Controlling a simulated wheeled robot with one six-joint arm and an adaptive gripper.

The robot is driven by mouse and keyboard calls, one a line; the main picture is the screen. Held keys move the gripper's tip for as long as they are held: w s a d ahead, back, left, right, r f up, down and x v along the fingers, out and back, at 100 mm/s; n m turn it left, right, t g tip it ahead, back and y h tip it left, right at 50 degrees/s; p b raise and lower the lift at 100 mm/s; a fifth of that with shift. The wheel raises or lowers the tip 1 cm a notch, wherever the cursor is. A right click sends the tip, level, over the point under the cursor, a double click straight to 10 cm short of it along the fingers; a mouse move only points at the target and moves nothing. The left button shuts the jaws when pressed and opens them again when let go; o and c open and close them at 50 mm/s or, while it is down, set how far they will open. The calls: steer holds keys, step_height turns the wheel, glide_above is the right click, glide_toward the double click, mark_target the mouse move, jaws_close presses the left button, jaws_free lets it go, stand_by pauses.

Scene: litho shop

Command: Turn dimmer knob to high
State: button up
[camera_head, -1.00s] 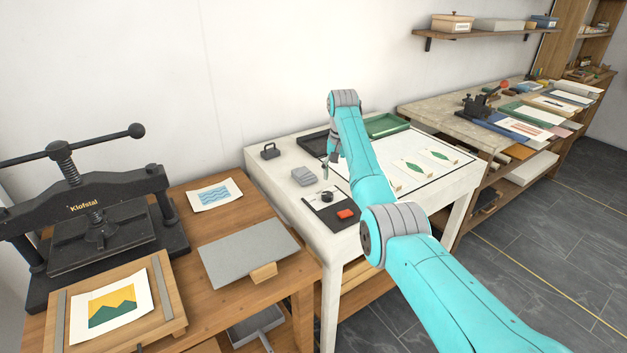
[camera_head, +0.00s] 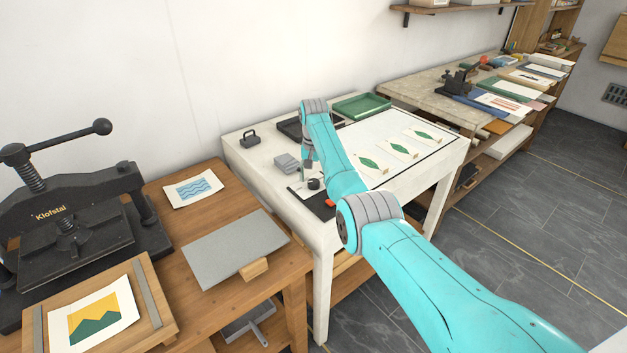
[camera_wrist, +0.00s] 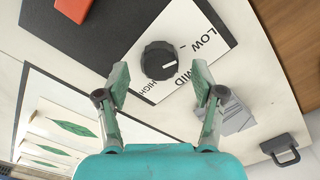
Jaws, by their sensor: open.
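The dimmer knob (camera_wrist: 159,60) is round and black with a white pointer mark, on a white plate (camera_wrist: 213,22) lettered LOW, MID and HIGH. The mark sits on the knob's lower right in the wrist view, roughly on the MID side. HIGH reads below the knob, LOW to its upper right. The knob also shows in the head view (camera_head: 313,184) on the white table. My gripper (camera_wrist: 160,84) is open and empty. Its fingertips are spread to either side, just below the knob in the wrist view, apart from it.
A black mat (camera_wrist: 92,32) with a red block (camera_wrist: 73,8) lies beside the plate. Grey blocks (camera_wrist: 236,113) and a black handled weight (camera_wrist: 281,148) are nearby. A light panel (camera_head: 372,135) with leaf prints covers the table's right. A wooden bench (camera_head: 170,222) with a press stands left.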

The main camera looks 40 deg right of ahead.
steer(key=shift+f, duration=0.85)
steer(key=c, duration=1.1)
steer(key=shift+c, duration=0.2)
